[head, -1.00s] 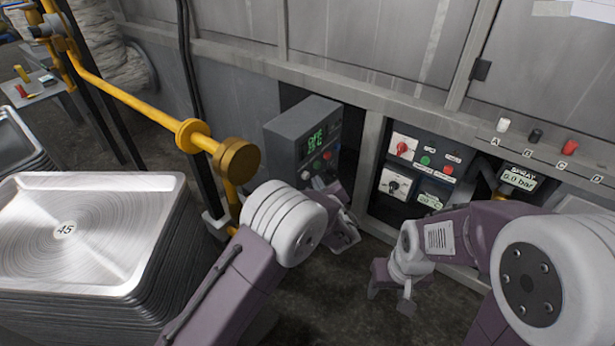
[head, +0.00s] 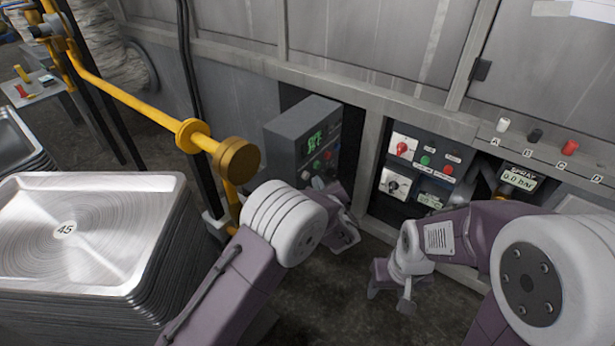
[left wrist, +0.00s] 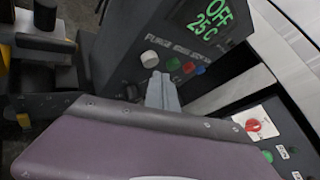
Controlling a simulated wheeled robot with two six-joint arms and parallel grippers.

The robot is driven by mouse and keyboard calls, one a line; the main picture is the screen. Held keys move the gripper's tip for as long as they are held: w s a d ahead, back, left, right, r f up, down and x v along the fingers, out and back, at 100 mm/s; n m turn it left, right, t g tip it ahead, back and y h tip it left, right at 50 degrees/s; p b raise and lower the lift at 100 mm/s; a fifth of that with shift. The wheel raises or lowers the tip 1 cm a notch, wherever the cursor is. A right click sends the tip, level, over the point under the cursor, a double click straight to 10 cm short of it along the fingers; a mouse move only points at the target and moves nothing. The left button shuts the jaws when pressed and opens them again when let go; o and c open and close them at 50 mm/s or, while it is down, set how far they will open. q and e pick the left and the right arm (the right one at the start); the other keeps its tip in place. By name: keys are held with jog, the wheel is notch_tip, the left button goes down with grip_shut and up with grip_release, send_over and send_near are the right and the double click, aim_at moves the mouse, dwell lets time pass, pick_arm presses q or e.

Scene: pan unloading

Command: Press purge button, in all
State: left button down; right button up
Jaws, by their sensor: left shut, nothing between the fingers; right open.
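A dark grey control box (head: 290,130) stands in the left opening of the machine front. In the left wrist view its green display (left wrist: 209,20) reads OFF and 25 C. Below the display are a white knob (left wrist: 149,58), a green button (left wrist: 176,75), a blue button (left wrist: 188,67) and a red button (left wrist: 199,71). My right gripper (head: 390,292) is open and empty, low before the machine.
A stack of metal pans (head: 70,240) stands at the left. A yellow pipe (head: 130,98) ends in a brass cap. A second panel (head: 422,160) with a red switch and a spray gauge (head: 520,178) are at the right. The floor between my arms is clear.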

pick_arm(q)
jog(key=shift+w+a, duration=0.25)
jog(key=shift+a, duration=0.1)
jog(key=shift+w+a+b, duration=0.3)
jog(key=shift+a+b, duration=0.1)
jog(key=shift+b, duration=0.15)
dwell(0.7)
dwell(0.3)
jog(key=shift+s+d, duration=0.55)
jog(key=shift+d, duration=0.2)
jog(key=shift+d, duration=0.1)
jog(key=s+d, duration=0.1)
jog(key=d, duration=0.1)
jog(key=s+d, duration=0.2)
dwell(0.7)
